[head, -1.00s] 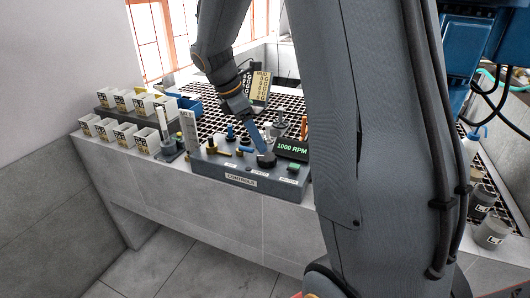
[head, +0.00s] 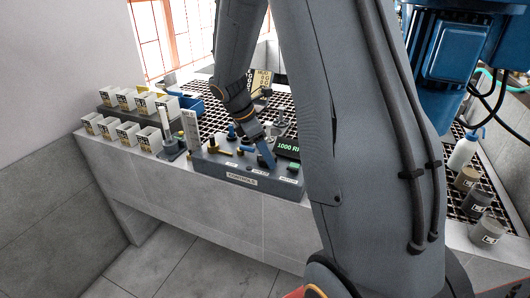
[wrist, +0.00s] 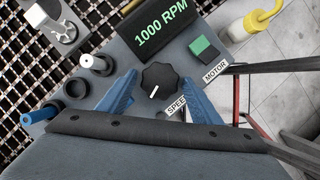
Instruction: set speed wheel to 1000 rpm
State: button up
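The speed wheel (wrist: 160,81) is a black ribbed knob with a white pointer mark toward the lower left, above a partly covered "SPEED" label (wrist: 176,104). The green display (wrist: 160,24) reads 1000 RPM; it also shows in the head view (head: 287,147), partly cut off by my arm. My gripper (wrist: 158,79) is open, its blue fingers on either side of the wheel with visible gaps. I cannot tell its height above the wheel. In the head view my gripper (head: 265,153) is over the right part of the control box (head: 225,174), and the wheel is hidden.
A green button (wrist: 203,48) with a "MOTOR" label (wrist: 215,72) sits right of the wheel. Pegs and a yellow fitting (head: 219,151) stand at the box's left. White labelled boxes (head: 149,140) line the ledge. Bottles and cups (head: 478,202) stand at the far right.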

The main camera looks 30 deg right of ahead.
jog(key=c, duration=0.8)
jog(key=shift+o, duration=0.2)
jog(key=shift+m+g, duration=0.3)
jog(key=shift+m, duration=0.5)
jog(key=o, duration=1)
jog(key=shift+o, duration=0.2)
jog(key=shift+w+r, duration=0.1)
jog(key=shift+r, duration=0.05)
jog(key=s+b+v, duration=0.1)
jog(key=v, duration=0.6)
jog(key=shift+w+r, duration=0.3)
jog(key=shift+w, duration=0.25)
jog(key=s+a+f+m+t+y+b, duration=0.1)
jog(key=s+a+f+m+y, duration=0.2)
jog(key=s+a+m, duration=0.4)
jog(key=shift+s+a+f, duration=0.35)
jog(key=shift+s+f, duration=0.45)
jog(key=shift+s, duration=0.2)
jog(key=s+a+f+m, duration=0.1)
jog(key=s+m, duration=0.1)
jog(key=s+a+f+m+t+y, duration=0.1)
jog(key=s+m, duration=0.2)
jog(key=s+a+f+m, duration=0.1)
jog(key=s+a+m, duration=0.1)
jog(key=shift+s+a+t+y, duration=0.15)
jog(key=shift+s+t+y, duration=0.15)
jog(key=shift+s+t, duration=0.1)
